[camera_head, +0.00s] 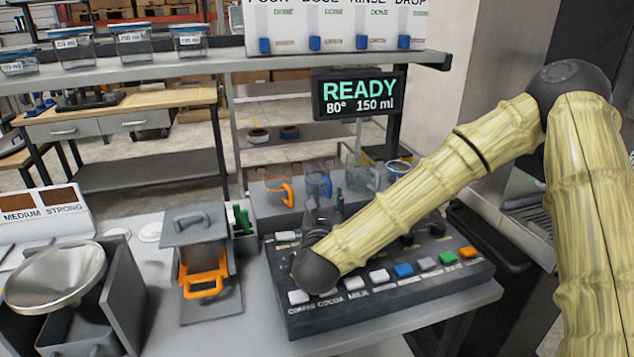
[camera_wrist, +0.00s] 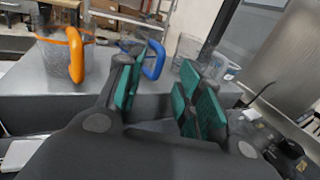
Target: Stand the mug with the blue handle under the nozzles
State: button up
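The clear mug with the blue handle (camera_head: 318,184) stands upright on a grey block (camera_head: 264,208), between an orange-handled mug (camera_head: 279,189) and a grey-looking clear mug (camera_head: 362,178). In the wrist view its blue handle (camera_wrist: 154,60) shows just beyond my left finger, which covers part of the mug. My gripper (camera_wrist: 164,88) is open, its green pads apart with nothing between them. In the head view my gripper (camera_head: 322,212) is partly hidden by my arm and sits in front of the mug row, close to the blue-handled mug. I cannot make out the nozzles.
A dark button panel (camera_head: 385,310) lies below my arm. A READY display (camera_head: 358,95) hangs behind the mugs. Another clear mug (camera_head: 398,170) stands at the row's right end. A grey device with an orange handle (camera_head: 204,284) and a metal bowl (camera_head: 56,275) are at left.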

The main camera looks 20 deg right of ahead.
aim_at(330, 188)
jog(key=shift+p+x, duration=0.35)
jog(key=shift+x, duration=0.5)
jog(key=shift+p+x, duration=0.65)
jog(key=shift+x, duration=1.45)
jog(key=shift+d+f, duration=0.15)
jog(key=shift+c, duration=0.4)
grip_shut()
